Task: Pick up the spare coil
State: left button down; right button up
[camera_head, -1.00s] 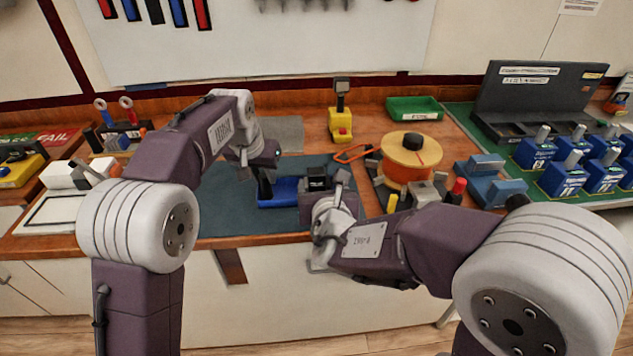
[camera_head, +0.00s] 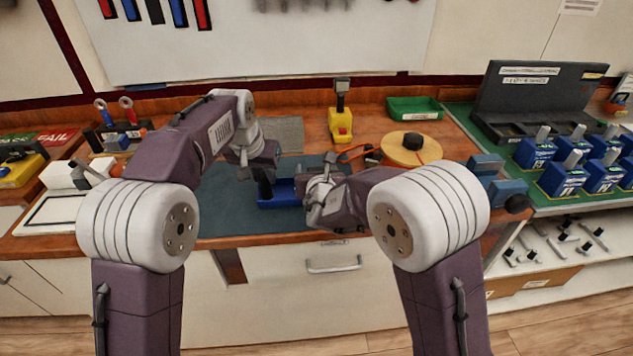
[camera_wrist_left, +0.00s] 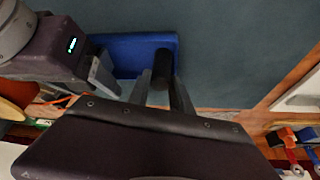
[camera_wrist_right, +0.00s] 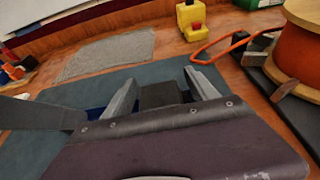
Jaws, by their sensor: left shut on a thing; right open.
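A blue breaker-like body (camera_head: 282,196) lies on the dark green mat; its blue face also shows in the left wrist view (camera_wrist_left: 120,48). My left gripper (camera_head: 264,180) is shut on the black handle (camera_wrist_left: 163,64) at its left end. My right gripper (camera_head: 310,186) is low at the body's right end, its fingers apart. In the right wrist view a dark block (camera_wrist_right: 160,95) stands between the open fingers (camera_wrist_right: 160,84); contact cannot be told. This block may be the spare coil, but no label shows. My right wrist hides it in the head view.
An orange spool with a wooden top (camera_head: 410,149) stands right of the mat (camera_head: 225,215), partly behind my right arm. A yellow stand (camera_head: 341,124) and a green tray (camera_head: 415,108) are at the back. Several blue breakers (camera_head: 565,172) stand at right. The mat's front left is clear.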

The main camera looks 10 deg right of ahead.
pick_arm(q)
jog(key=shift+f, duration=0.1)
pick_arm(e)
grip_shut()
notch_tip(320, 180, up, 10)
dwell(0.4)
pick_arm(q)
jog(key=c, duration=1.1)
grip_release()
jog(key=v, duration=1.2)
